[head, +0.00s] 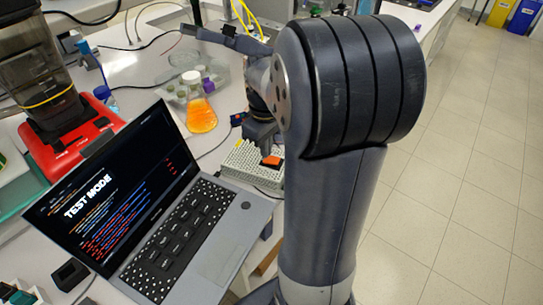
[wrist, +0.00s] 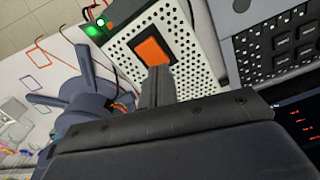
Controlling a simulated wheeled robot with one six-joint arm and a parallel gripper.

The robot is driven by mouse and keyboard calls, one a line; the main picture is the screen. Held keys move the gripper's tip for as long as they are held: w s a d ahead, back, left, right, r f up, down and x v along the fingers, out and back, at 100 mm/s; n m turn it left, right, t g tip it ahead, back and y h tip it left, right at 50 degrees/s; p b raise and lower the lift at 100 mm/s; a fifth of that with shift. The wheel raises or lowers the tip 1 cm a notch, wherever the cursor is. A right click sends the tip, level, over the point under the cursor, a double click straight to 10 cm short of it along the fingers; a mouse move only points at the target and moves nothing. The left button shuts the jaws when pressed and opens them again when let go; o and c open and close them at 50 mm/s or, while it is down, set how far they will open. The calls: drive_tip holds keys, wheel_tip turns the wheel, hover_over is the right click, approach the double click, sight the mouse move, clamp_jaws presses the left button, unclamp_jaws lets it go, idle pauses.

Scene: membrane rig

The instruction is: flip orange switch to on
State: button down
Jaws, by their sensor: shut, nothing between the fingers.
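The orange switch (wrist: 152,48) sits on a white perforated box (wrist: 190,65) in the wrist view. It also shows in the head view (head: 271,162), on top of the box (head: 243,165) beside the laptop. My gripper (wrist: 158,72) is shut and empty. Its fingertips overlap the lower edge of the switch in the wrist view; I cannot tell if they touch it. In the head view my gripper (head: 262,138) is just above the box, partly hidden by my arm. A green light (wrist: 91,30) glows near the box's corner.
An open laptop (head: 175,225) showing "TEST MODE" stands left of the box. An orange-filled flask (head: 201,116) stands behind it, near a red-based machine (head: 70,145). Cables lie around the box. The floor (head: 470,180) at right is clear.

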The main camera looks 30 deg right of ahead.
wheel_tip(320, 180, up, 6)
drive_tip(key=p, duration=0.4)
drive_tip(key=shift+p, duration=0.35)
drive_tip(key=shift+f, duration=0.2)
wheel_tip(320, 180, down, 7)
drive_tip(key=b, duration=0.6)
drive_tip(key=shift+r, duration=0.2)
